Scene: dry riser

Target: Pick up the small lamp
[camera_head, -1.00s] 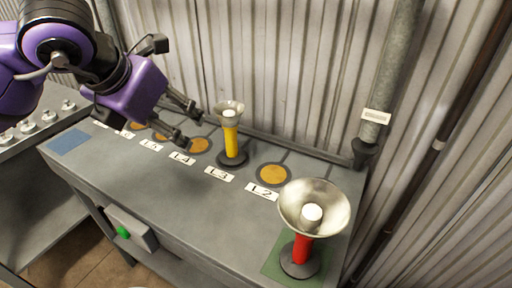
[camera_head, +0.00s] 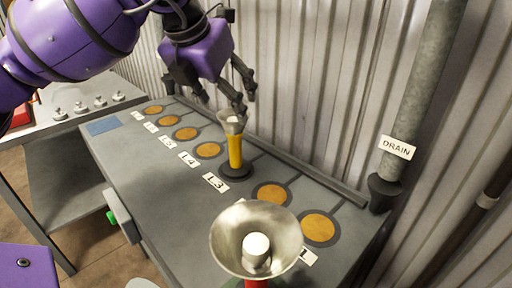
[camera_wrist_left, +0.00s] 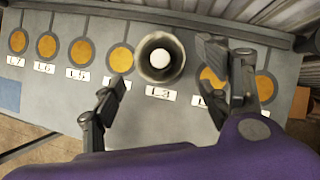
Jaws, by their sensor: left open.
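The small lamp (camera_head: 235,150) has a yellow stem, a dark round base and a small silver cup with a white bulb. It stands upright on the bench at the label L3. My left gripper (camera_head: 243,100) is open, close above and behind the lamp's cup in the head view. In the left wrist view, the lamp's cup (camera_wrist_left: 160,60) shows from above between the spread fingers of my left gripper (camera_wrist_left: 168,92), a little beyond their tips. I see no contact with the lamp. My right gripper is not in view.
A larger lamp (camera_head: 258,236) with a wide silver bowl and red stem stands at the near end. Orange discs (camera_head: 272,194) line the grey bench (camera_head: 165,200). A corrugated wall (camera_head: 320,80) and a drain pipe (camera_head: 420,100) stand behind. The bench front is mostly clear.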

